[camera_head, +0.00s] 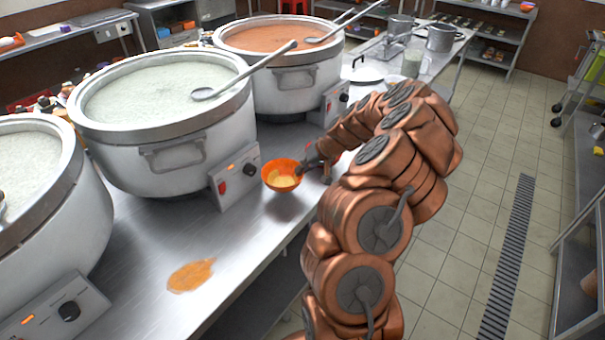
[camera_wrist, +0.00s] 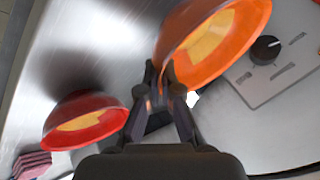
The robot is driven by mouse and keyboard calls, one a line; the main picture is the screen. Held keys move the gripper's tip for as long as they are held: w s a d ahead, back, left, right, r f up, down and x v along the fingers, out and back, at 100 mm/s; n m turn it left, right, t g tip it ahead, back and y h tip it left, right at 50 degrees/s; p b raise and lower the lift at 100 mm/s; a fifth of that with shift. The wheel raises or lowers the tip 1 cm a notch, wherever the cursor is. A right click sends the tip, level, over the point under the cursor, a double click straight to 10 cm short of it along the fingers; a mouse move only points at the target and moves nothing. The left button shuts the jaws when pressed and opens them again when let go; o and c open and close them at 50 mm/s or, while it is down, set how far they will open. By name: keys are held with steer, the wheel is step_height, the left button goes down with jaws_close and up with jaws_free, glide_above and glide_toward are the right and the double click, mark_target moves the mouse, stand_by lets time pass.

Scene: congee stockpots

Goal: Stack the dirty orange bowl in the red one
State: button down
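The orange bowl (camera_head: 277,182) has a pale yellowish residue inside. In the wrist view the orange bowl (camera_wrist: 232,52) is tilted, with its rim between the fingertips of my gripper (camera_wrist: 163,80). My gripper appears shut on that rim and holds the bowl above the counter. The red bowl (camera_wrist: 98,131) also has yellowish residue inside. It stands on the counter at the lower left of the wrist view, apart from the orange bowl. In the head view my arm and gripper hide most or all of the red bowl.
Large steel stockpots (camera_head: 165,150) line the counter (camera_head: 135,250), with control boxes (camera_head: 236,180) at their front. An orange spill (camera_head: 190,275) lies on the bare counter front. A ladle (camera_head: 245,72) rests across the middle pot. A striped red cloth (camera_wrist: 32,164) lies near the red bowl.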

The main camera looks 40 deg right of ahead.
steer(key=shift+f+p, duration=0.45)
steer(key=shift+f, duration=0.75)
steer(key=shift+f+b, duration=0.2)
steer(key=shift+b, duration=0.1)
steer(key=c, duration=1.3)
jaws_free()
steer(key=shift+r, duration=0.1)
